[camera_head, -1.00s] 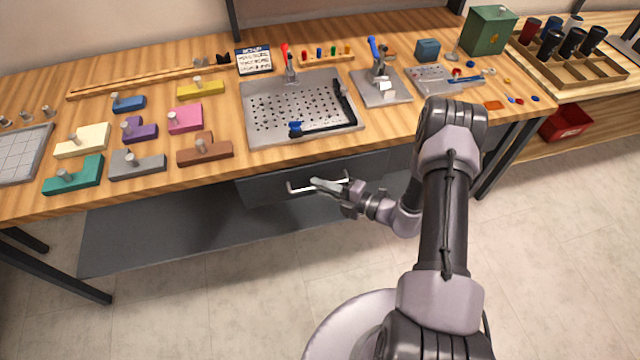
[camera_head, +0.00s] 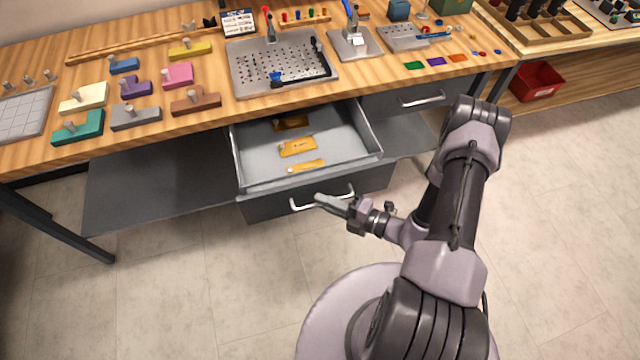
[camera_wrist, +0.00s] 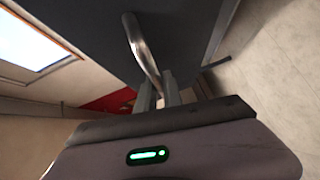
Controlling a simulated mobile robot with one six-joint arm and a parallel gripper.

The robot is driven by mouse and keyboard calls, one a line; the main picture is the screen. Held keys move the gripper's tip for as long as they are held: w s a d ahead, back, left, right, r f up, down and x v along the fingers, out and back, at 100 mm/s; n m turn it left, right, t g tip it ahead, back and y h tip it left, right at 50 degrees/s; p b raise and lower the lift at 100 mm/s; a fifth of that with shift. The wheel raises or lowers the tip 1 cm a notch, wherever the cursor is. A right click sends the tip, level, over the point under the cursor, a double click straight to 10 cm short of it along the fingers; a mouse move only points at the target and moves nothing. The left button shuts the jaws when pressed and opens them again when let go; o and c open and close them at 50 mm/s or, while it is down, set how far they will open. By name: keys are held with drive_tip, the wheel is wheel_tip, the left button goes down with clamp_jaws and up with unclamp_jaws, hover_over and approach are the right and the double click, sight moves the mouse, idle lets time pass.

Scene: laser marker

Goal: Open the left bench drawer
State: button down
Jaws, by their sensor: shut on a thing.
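The left bench drawer (camera_head: 376,160) is pulled well out from under the workbench, and its inside shows in the head view. Several orange-yellow tags (camera_head: 298,147) lie on its floor. Its bar handle (camera_head: 303,205) is on the dark front panel (camera_head: 268,210). In the wrist view the metal handle (camera_wrist: 142,48) runs down between the fingers (camera_wrist: 158,92). The part of the handle between the fingertips is hidden.
A second drawer, shut, with its own handle (camera_head: 422,100), is to the right under the bench. The workbench (camera_head: 205,118) carries coloured blocks, a perforated plate (camera_head: 280,65) and small tools. A red bin (camera_head: 537,82) stands at the right.

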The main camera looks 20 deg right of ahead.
drive_tip(key=shift+s, duration=2.25)
drive_tip(key=c, duration=1.5)
unclamp_jaws()
drive_tip(key=p+v, duration=0.3)
drive_tip(key=v, duration=1.4)
drive_tip(key=shift+s+d+p, duration=0.15)
drive_tip(key=shift+s+p, duration=0.05)
drive_tip(key=shift+p, duration=0.1)
